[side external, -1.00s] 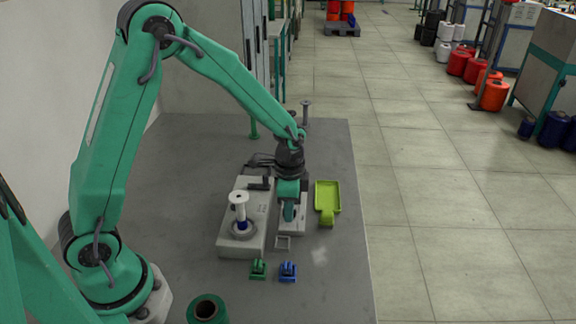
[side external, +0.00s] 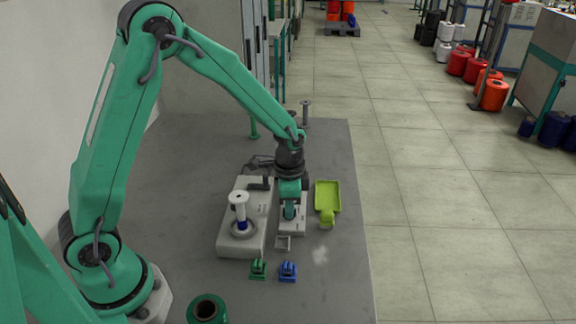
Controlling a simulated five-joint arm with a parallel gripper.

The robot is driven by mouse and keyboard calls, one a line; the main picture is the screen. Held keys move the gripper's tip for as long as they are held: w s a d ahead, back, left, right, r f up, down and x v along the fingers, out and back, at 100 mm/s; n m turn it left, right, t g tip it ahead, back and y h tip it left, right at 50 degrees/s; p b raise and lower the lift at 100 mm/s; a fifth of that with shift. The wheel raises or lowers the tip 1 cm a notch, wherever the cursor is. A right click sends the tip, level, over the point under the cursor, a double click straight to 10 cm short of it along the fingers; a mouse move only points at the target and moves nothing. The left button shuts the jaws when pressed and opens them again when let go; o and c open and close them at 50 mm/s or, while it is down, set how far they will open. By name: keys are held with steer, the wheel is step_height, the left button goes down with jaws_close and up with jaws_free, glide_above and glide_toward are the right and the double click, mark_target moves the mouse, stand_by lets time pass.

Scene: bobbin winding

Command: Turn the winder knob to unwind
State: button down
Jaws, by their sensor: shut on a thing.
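The winder (side external: 232,238) is a light grey box on the grey table. A white bobbin (side external: 239,203) with a blue band low on its core stands upright on its round seat. A lower grey block (side external: 292,226) adjoins its right side. My gripper (side external: 289,211) points down over this block and is shut at its top, where the winder knob appears to be. The knob itself is hidden by my gripper, so its angle cannot be seen.
A yellow-green tray (side external: 327,196) lies right of the block. A small green part (side external: 258,269) and a small blue part (side external: 288,271) sit in front, near a small grey frame (side external: 283,242). A green thread spool (side external: 207,309) stands at the front edge. A thin spool (side external: 306,112) stands at the back.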

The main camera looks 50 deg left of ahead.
steer(key=n, duration=0.4)
steer(key=shift+n, duration=2)
steer(key=c, duration=1.5)
jaws_free()
steer(key=shift+r, duration=0.15)
step_height(320, 180, up, 7)
steer(key=shift+f, duration=0.1)
steer(key=shift+r, duration=0.4)
